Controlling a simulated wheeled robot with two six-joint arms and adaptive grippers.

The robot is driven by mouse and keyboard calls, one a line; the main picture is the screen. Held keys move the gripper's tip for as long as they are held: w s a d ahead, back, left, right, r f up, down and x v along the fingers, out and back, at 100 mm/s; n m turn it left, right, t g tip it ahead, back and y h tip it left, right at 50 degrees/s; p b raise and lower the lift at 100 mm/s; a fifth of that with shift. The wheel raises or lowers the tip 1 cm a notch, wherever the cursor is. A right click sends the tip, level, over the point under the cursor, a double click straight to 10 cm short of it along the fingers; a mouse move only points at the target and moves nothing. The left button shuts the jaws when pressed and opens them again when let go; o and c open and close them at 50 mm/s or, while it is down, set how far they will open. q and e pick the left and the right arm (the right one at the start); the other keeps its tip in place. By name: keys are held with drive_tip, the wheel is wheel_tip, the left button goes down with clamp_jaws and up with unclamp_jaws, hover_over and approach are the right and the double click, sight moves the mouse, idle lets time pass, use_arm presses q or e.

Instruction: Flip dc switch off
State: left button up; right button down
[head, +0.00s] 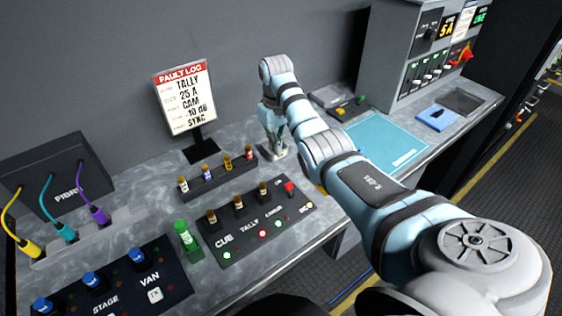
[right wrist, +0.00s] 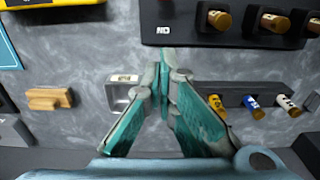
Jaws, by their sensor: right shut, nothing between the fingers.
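My right gripper (head: 275,146) points down over the console desk, behind the CUE and TALLY panel (head: 236,254). In the right wrist view its fingertips (right wrist: 165,65) meet, with nothing between them. A small metal-framed fixture (right wrist: 122,92) with a pale top lies on the desk just left of the fingers there; I cannot tell whether they touch it. No label reading DC is legible, so I cannot tell which control is the dc switch. The cabinet (head: 392,52) at the back right carries rows of small switches (head: 428,69) and a red lever (head: 467,51). My left gripper is out of view.
A rack of coloured plugs (head: 218,178) stands left of the gripper. A fault log sign (head: 184,98) stands behind it. A teal mat (head: 387,140) and a blue item (head: 437,118) lie to the right. A green bottle-like item (head: 187,240) stands between the front panels.

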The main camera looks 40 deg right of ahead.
drive_tip(key=b, duration=0.2)
hover_over(276, 178)
drive_tip(key=f, duration=0.7)
drive_tip(key=shift+w+f, duration=0.2)
drive_tip(key=shift+f, duration=0.15)
drive_tip(key=f, duration=0.3)
drive_tip(key=shift+s+f+b, duration=0.15)
drive_tip(key=shift+s+b, duration=0.1)
drive_tip(key=shift+b, duration=0.15)
drive_tip(key=s+r+p, duration=0.2)
drive_tip(key=p, duration=0.2)
drive_tip(key=shift+s, duration=0.25)
drive_tip(key=shift+s+r+p, duration=0.1)
drive_tip(key=shift+s+p, duration=0.2)
drive_tip(key=shift+s, duration=0.3)
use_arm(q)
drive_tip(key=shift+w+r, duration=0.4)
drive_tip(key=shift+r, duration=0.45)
use_arm(e)
drive_tip(key=shift+a, duration=0.1)
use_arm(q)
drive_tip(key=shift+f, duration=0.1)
